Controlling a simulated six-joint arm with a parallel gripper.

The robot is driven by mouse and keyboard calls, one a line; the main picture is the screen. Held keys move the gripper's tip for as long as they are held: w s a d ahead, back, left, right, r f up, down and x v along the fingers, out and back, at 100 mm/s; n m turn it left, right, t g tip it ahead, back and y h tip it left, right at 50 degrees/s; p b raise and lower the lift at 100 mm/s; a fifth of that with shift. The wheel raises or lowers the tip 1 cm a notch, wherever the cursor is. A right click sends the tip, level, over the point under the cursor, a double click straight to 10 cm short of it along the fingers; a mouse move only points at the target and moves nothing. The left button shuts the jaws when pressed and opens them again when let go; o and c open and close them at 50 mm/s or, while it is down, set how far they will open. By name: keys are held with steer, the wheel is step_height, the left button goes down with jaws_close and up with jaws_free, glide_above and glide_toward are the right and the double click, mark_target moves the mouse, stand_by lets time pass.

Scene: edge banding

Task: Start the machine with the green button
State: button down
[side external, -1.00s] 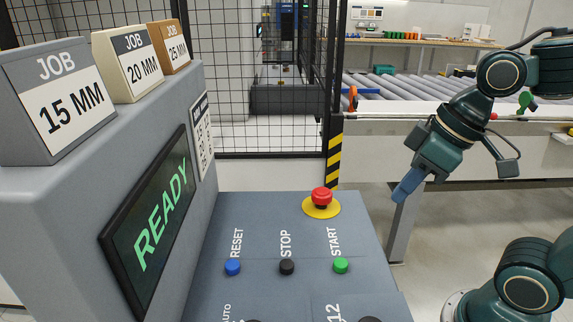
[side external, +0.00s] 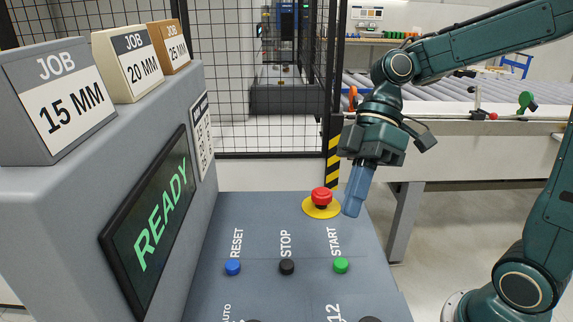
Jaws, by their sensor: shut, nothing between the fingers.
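The green button (side external: 341,265) sits on the sloped grey panel (side external: 260,215), just below the word START. My gripper (side external: 352,208) is shut and empty, its blue fingers pointing down. In the picture its tips are above and slightly right of the green button, apart from it, and just right of the red emergency stop. The screen (side external: 150,225) on the machine's side reads READY in green.
A red emergency stop (side external: 321,197) on a yellow disc is close to my fingertips. A black STOP button (side external: 287,267) and a blue RESET button (side external: 233,267) line up left of the green one. A mesh fence (side external: 265,130) and a striped post (side external: 334,160) stand behind.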

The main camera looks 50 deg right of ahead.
mark_target(343, 258)
steer(key=shift+w+r+n+g+y, duration=0.2)
steer(key=shift+n+g+y, duration=0.45)
steer(key=shift+n, duration=0.35)
steer(key=shift+f, duration=0.15)
steer(key=shift+f, duration=4.3)
